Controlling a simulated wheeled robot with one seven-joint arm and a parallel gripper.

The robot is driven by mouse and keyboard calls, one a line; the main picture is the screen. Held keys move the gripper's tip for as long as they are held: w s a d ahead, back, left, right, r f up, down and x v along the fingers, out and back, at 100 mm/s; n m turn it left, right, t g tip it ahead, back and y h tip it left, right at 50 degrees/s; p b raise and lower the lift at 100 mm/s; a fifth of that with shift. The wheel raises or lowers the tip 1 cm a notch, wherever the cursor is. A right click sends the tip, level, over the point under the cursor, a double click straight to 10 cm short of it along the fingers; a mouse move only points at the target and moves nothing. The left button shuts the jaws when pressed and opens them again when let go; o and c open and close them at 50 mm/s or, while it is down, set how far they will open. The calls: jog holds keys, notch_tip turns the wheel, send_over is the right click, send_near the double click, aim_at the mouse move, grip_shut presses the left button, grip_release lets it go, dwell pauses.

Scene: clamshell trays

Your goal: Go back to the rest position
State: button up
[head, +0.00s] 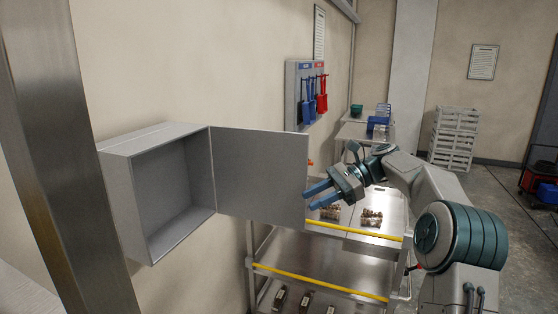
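My gripper (316,194) is in the middle of the head view, with its two blue fingers pointing left. The fingers are apart and I see nothing between them. The fingertips are at the right edge of the open grey cabinet door (262,174); I cannot tell whether they touch it. The wall cabinet (130,200) stands open on the left and looks empty inside. My arm reaches in from the lower right, above the metal cart (320,252).
The cart has yellow-edged shelves, with small packs (372,217) on top and dark items (281,298) below. A tool board (305,90) hangs on the wall behind. White crates (453,138) stand at the back right.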

jog(key=s+a+f+n+t+h, duration=0.1)
jog(key=s+a+f+n+h, duration=0.1)
jog(key=s+a+h, duration=0.35)
jog(key=s+d+f+n+t+h+b, duration=0.1)
jog(key=s+d+f+n+t+h, duration=0.1)
jog(key=s, duration=0.7)
jog(key=s+d+f+n+t+h+b, duration=0.1)
jog(key=s+d+f+n+h, duration=0.2)
jog(key=s, duration=0.6)
jog(key=s+d+f+n+t+h+b, duration=0.1)
jog(key=s+d+f+n+t+h, duration=0.1)
jog(key=s+d+f+n, duration=0.4)
jog(key=s+f, duration=0.2)
jog(key=s, duration=0.1)
jog(key=shift+s+d+f+n+t+h+b, duration=0.15)
jog(key=shift+s+f+n+t+h+b, duration=0.15)
jog(key=shift+n+h+b, duration=0.1)
